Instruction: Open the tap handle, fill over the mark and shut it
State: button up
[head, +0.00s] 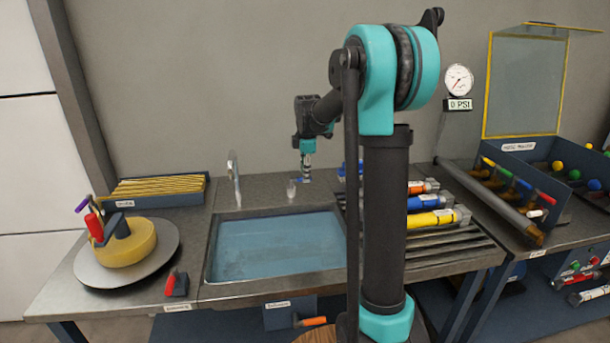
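A metal tap (234,178) with a curved spout rises at the back left edge of the sink (275,250). The sink basin looks blue, as if holding water; a fill mark cannot be made out. A small pale upright piece (291,189) stands behind the sink, right of the tap; I cannot tell if it is the tap handle. My gripper (306,176) points down over the counter behind the sink, just right of this piece and apart from the tap. Its fingers are too small to tell whether they are open or shut.
Blue and yellow cylinders (432,219) lie on a slatted rack at right, partly behind my arm. A round turntable (85,268) with a yellow block stands at left. A gauge (458,79) hangs on the wall above a "0 PSI" sign. A tray of yellow rods (160,189) sits back left.

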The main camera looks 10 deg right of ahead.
jog(key=shift+w+f, duration=0.1)
jog(key=shift+f, duration=0.5)
grip_shut()
